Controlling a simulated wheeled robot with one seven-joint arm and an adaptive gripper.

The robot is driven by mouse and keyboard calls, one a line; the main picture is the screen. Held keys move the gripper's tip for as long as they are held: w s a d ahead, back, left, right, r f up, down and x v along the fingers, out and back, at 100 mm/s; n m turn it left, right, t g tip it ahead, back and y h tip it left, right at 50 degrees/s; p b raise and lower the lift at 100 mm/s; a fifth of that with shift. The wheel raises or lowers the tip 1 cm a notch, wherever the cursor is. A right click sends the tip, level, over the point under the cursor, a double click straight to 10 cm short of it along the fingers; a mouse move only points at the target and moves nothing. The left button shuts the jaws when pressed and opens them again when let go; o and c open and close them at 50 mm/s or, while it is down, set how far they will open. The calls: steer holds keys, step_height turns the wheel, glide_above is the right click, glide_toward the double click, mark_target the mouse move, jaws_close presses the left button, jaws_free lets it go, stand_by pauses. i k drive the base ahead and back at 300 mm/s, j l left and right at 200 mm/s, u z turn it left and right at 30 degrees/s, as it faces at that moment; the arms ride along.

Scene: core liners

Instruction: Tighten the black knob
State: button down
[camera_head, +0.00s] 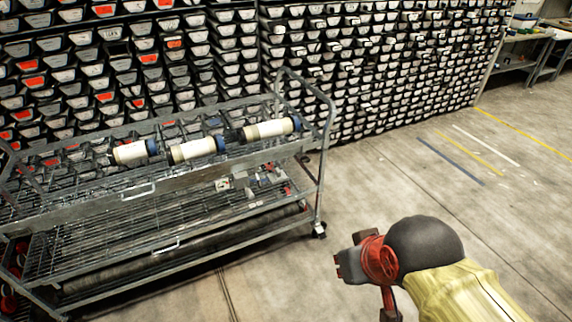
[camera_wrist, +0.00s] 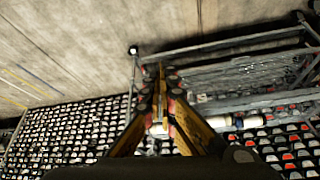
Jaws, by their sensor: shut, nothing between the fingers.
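Three cream-coloured cylinders with blue end caps lie in a row on the top shelf of the metal cart: a left one (camera_head: 130,152), a middle one (camera_head: 192,150) and a right one (camera_head: 270,130). Dark fittings show at some of their ends, but I cannot tell a black knob apart for certain. My gripper (camera_head: 341,266) is over the floor to the right of the cart, well apart from the cylinders. In the wrist view my gripper (camera_wrist: 161,72) has its fingertips together and empty. Cylinders show blurred behind the fingers there, one of them right of the fingers (camera_wrist: 250,122).
The metal cart (camera_head: 140,190) has a wire lower shelf and a raised handle (camera_head: 330,105) at its right end. A wall of labelled bins (camera_head: 390,70) stands behind. A workbench (camera_head: 530,40) is at the far right. The concrete floor (camera_head: 440,190) right of the cart is clear.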

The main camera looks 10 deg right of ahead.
mark_target(305, 160)
steer(key=i+l+u, duration=0.2)
steer(key=u, duration=0.25)
steer(key=i+l+u, duration=0.45)
steer(key=k+j, duration=0.1)
steer(key=j, duration=0.05)
